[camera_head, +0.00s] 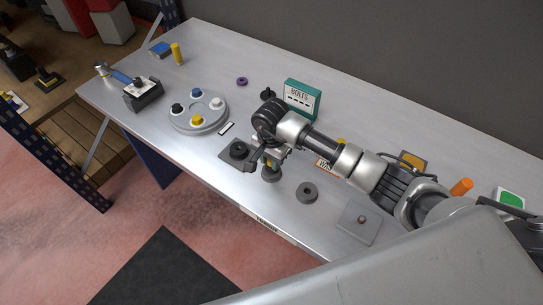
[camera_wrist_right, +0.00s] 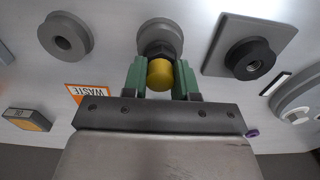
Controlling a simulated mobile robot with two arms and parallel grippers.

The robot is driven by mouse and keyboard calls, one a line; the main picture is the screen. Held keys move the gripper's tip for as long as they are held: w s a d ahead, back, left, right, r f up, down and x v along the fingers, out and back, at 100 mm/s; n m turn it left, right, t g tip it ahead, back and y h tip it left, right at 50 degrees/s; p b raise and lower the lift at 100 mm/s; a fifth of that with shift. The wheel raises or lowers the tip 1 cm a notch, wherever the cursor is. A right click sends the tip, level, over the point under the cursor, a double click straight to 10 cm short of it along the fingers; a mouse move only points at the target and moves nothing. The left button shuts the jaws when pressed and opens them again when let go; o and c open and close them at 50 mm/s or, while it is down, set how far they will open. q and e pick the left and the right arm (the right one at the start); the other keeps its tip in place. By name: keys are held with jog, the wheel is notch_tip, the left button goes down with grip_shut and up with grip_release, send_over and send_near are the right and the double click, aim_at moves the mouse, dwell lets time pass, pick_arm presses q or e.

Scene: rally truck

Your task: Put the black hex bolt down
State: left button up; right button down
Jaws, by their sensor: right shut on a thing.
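My right gripper (camera_head: 267,163) is over the front middle of the table, pointing down. In the right wrist view its green fingers (camera_wrist_right: 160,78) are shut on a piece with a yellow round end (camera_wrist_right: 160,73) and a dark part beyond it, which I take to be the black hex bolt. A grey round piece (camera_wrist_right: 157,30) lies directly beyond it; it also shows under the gripper in the head view (camera_head: 271,174). I cannot tell whether the bolt touches it. My left gripper is not in view.
A dark square plate with a black ring (camera_head: 238,149) is left of the gripper, a grey ring (camera_head: 307,191) right. A round tray (camera_head: 211,124) with several coloured pieces stands left. A teal BOLTS box (camera_head: 302,98) stands behind. An orange WASTE label (camera_wrist_right: 86,92) lies nearby.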

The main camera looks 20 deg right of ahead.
jog(key=shift+f, duration=0.15)
jog(key=shift+f, duration=0.1)
jog(key=shift+f+b, duration=0.15)
jog(key=shift+b, duration=0.15)
jog(key=c, duration=0.9)
grip_release()
jog(key=shift+r, duration=0.25)
notch_tip(320, 180, up, 12)
jog(key=shift+b, duration=1.1)
